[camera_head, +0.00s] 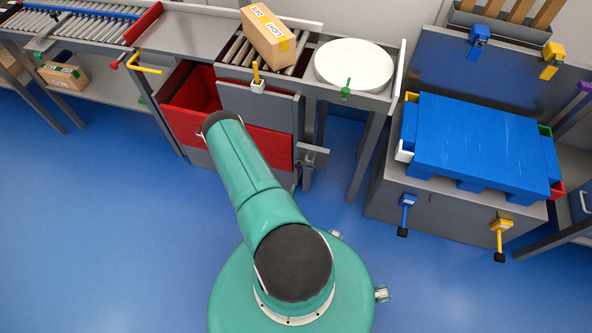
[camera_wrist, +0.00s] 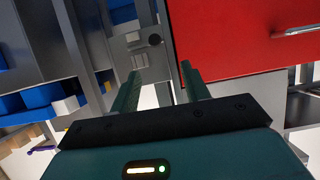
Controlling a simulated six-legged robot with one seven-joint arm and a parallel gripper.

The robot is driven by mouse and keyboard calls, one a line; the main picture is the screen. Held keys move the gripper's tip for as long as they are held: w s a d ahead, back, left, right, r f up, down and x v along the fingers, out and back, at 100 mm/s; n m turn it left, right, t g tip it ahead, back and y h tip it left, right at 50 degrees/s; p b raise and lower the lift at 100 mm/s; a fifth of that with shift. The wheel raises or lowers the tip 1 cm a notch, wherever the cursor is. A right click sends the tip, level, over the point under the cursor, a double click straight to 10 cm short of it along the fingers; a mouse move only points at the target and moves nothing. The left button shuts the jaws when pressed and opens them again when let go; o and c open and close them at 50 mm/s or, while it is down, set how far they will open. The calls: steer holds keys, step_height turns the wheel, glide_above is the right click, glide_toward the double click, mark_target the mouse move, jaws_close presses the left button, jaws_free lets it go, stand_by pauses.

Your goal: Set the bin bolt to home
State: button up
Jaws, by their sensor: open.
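The bin bolt (camera_head: 312,155) is a grey latch at the right edge of the bin's cabinet, under the roller conveyor. In the wrist view the grey bolt fitting (camera_wrist: 141,45) with a dark round knob (camera_wrist: 155,39) lies beyond my fingertips, beside a large red panel (camera_wrist: 235,40). My gripper (camera_wrist: 160,71) is open, with its two green fingers apart and nothing between them. The fingertips appear short of the bolt, and I see no contact. In the head view my gripper is hidden behind my arm.
The red bin (camera_head: 195,90) stands open at the top. A carton (camera_head: 268,36) lies on the rollers, left of a white round turntable (camera_head: 354,65). A blue pallet (camera_head: 478,145) rests on a grey stand to the right. Blue floor is clear between them.

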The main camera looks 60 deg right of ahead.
mark_target(297, 168)
steer(key=x, duration=0.9)
steer(key=s+x, duration=0.1)
steer(key=x, duration=0.3)
steer(key=shift+w+d+f, duration=0.1)
steer(key=shift+d+f, duration=0.2)
steer(key=shift+f, duration=0.05)
jaws_close()
